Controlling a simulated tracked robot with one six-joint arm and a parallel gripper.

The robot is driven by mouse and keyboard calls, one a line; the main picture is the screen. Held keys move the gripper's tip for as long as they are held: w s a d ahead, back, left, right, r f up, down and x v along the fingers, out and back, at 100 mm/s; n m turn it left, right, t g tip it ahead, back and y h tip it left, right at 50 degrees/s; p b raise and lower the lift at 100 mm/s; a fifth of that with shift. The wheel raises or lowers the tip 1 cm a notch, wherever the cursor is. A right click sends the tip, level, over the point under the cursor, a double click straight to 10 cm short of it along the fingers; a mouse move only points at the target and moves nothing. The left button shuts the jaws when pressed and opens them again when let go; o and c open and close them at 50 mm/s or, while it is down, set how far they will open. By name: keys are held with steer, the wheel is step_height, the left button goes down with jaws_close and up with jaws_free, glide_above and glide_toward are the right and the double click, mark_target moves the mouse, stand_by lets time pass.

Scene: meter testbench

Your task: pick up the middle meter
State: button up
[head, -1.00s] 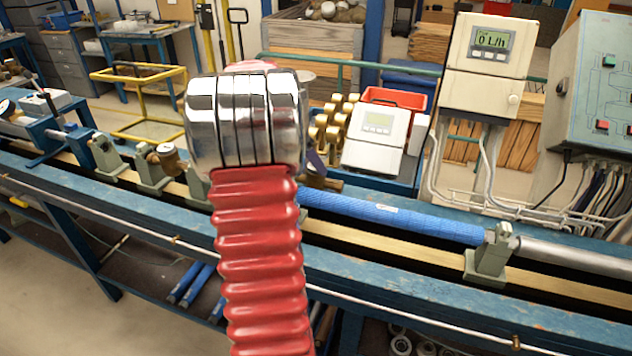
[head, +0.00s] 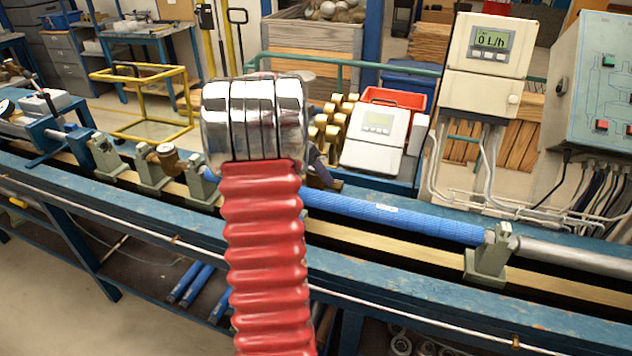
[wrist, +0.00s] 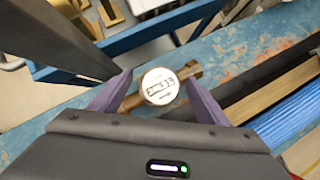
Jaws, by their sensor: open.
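A small brass meter with a round white face (wrist: 160,86) lies on the blue bench edge in the wrist view. My gripper (wrist: 159,76) is open, with one purple finger on each side of the meter. I cannot tell whether the fingers touch it. In the head view my red and chrome arm hides most of the gripper and the meter; a bit of purple finger (head: 319,167) shows just right of the chrome. Another brass meter (head: 165,157) sits further left on the bench's rail.
A blue pipe (head: 400,221) lies along the bench, held by a grey-green clamp (head: 488,255). Behind stand a white display unit (head: 375,137), brass fittings (head: 330,130) and a red bin (head: 395,97). A wall display (head: 488,62) and a control box (head: 603,95) stand right.

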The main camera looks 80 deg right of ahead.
steer(key=c, duration=1.7)
steer(key=shift+r, duration=0.15)
steer(key=shift+c, duration=0.2)
step_height(320, 180, up, 10)
steer(key=shift+f, duration=0.1)
steer(key=shift+w, duration=0.15)
